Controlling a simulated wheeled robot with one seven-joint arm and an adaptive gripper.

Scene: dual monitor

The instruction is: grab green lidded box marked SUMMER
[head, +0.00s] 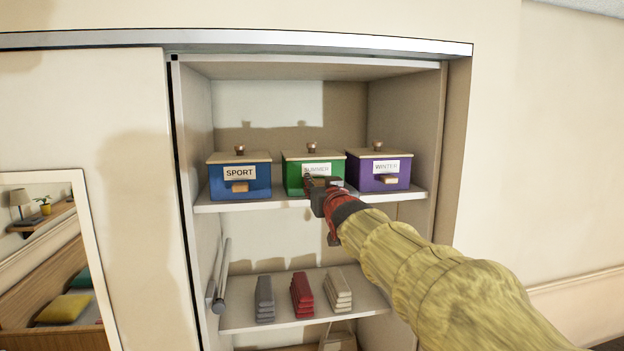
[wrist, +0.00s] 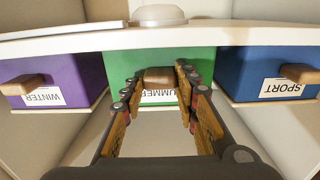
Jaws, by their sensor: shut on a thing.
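The green box marked SUMMER (head: 293,179) stands in the middle of the upper shelf, with a light lid and a round knob (head: 311,147) on top. My gripper (head: 313,183) is at its front and hides part of the box and its handle. In the wrist view, which shows the boxes upside down, the green box (wrist: 196,62) is straight ahead. My gripper (wrist: 159,82) is shut on its wooden front handle (wrist: 159,76), with a finger on each side. The box appears to rest on the shelf.
A blue SPORT box (head: 256,191) stands to the left and a purple WINTER box (head: 363,182) close to the right, on the same shelf (head: 232,206). Cabinet walls flank them. Folded grey, red and beige stacks (head: 302,296) lie on the shelf below.

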